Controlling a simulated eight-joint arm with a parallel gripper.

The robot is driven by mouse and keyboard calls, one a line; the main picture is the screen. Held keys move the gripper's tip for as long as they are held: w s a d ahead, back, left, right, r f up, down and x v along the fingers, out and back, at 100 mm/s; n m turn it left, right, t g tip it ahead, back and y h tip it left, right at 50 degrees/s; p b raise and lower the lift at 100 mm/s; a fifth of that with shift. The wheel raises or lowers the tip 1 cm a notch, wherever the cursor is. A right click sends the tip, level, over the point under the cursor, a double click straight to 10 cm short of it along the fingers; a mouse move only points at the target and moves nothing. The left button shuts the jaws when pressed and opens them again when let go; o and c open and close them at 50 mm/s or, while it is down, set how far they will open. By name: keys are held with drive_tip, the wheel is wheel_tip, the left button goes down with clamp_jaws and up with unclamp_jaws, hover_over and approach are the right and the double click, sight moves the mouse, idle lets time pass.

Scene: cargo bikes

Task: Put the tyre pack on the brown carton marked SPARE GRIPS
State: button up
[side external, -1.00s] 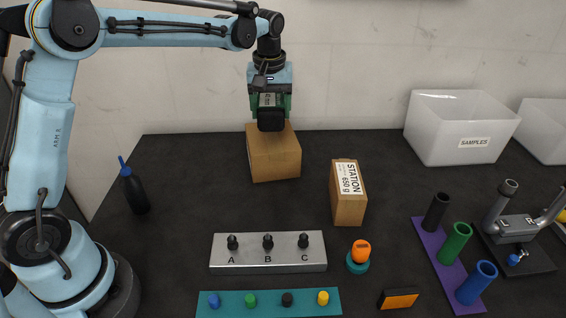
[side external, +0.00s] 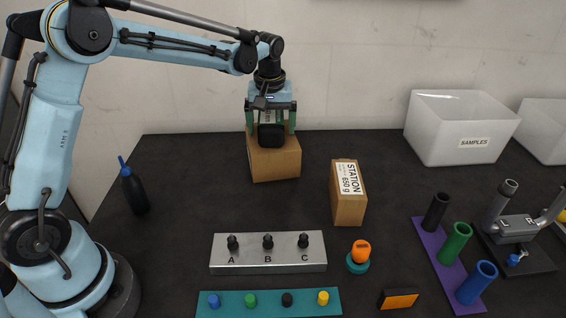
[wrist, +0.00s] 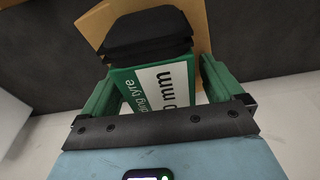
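The tyre pack, black with a green and white label (side external: 271,135), stands upright on top of a brown carton (side external: 275,165) near the back of the table. No SPARE GRIPS marking can be read on this carton from here. My gripper (side external: 271,122) is open above the carton, with its green fingers on either side of the pack and gaps showing between. In the wrist view the pack (wrist: 148,32) sits between the fingers, its label partly readable, and the carton's top (wrist: 200,25) shows behind it.
A second brown carton marked STATION 650 g (side external: 348,195) stands to the right. A metal block with pegs A, B, C (side external: 268,258) and a teal strip (side external: 268,303) lie in front. A SAMPLES bin (side external: 460,130) is at the back right. A black bottle (side external: 134,190) stands left.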

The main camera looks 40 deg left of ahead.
sight(270, 120)
drive_tip(key=r, duration=0.7)
drive_tip(key=s+d+r, duration=0.1)
drive_tip(key=r, duration=0.3)
drive_tip(key=shift+r, duration=0.3)
drive_tip(key=s+d+f+m+t, duration=0.2)
drive_tip(key=s+f+m+t, duration=0.1)
drive_tip(key=s, duration=0.6)
drive_tip(key=s+d+f+m+t+h, duration=0.1)
drive_tip(key=s+m, duration=0.4)
drive_tip(key=s, duration=0.5)
wheel_tip(270, 120, down, 3)
drive_tip(key=shift+s+d+r+m+t, duration=0.25)
drive_tip(key=shift+d+t, duration=0.45)
drive_tip(key=shift+t, duration=0.4)
